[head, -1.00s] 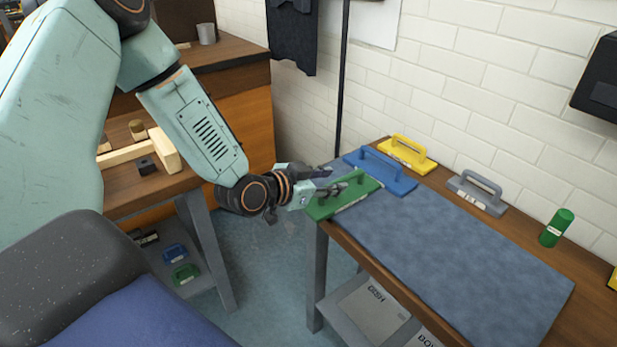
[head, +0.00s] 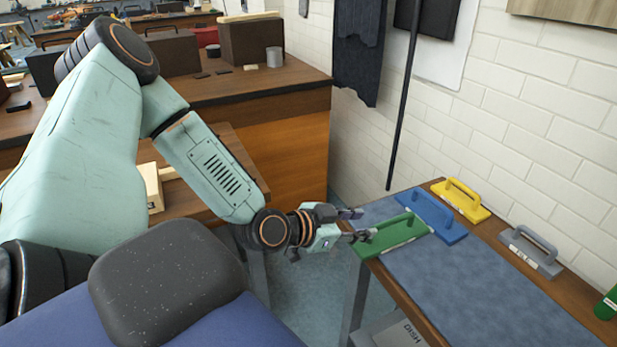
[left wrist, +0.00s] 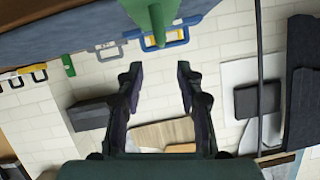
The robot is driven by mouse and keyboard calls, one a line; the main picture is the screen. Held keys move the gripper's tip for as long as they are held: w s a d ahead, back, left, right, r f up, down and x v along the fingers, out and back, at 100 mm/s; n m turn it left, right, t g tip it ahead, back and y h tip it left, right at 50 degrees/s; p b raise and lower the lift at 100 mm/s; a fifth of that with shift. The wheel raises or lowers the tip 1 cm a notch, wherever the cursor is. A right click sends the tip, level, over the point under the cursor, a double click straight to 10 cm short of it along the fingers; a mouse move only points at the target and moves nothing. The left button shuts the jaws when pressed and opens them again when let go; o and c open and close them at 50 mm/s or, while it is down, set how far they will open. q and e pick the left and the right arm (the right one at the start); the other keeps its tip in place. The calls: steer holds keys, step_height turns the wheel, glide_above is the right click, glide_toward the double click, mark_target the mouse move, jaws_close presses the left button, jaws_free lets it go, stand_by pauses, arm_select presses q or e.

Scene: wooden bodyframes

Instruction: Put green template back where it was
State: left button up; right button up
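The green template (head: 400,240) lies on the blue-grey mat at the left end of the bench, with its handle up. In the left wrist view the green template (left wrist: 155,18) shows at the top, beyond the fingertips. My left gripper (head: 362,224) is at the left end of the template, with its fingertips clear of the handle. In the left wrist view the fingers of my left gripper (left wrist: 158,74) are spread with nothing between them. My right gripper is in neither view.
The mat (head: 480,290) is clear in front. A black pole (head: 402,100) stands behind.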

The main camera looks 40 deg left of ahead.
arm_select(q)
steer(key=s+d+f+n+g, duration=0.2)
steer(key=s+d+f+g, duration=0.2)
steer(key=s+f, duration=0.3)
steer(key=s+d+f+n+g, duration=0.1)
steer(key=s+d+f+g, duration=0.3)
steer(key=s+f, duration=0.3)
steer(key=s+f+n+g+y, duration=0.1)
steer(key=s+f+g, duration=0.1)
steer(key=s, duration=0.5)
steer(key=s+f+n+g+y, duration=0.1)
steer(key=s+f+g+y, duration=0.1)
steer(key=s, duration=0.6)
steer(key=shift+s+f+n+g, duration=0.25)
steer(key=shift+n+g, duration=0.15)
steer(key=shift+g, duration=0.1)
step_height(320, 180, down, 3)
steer(key=b, duration=0.3)
steer(key=shift+w+d, duration=0.1)
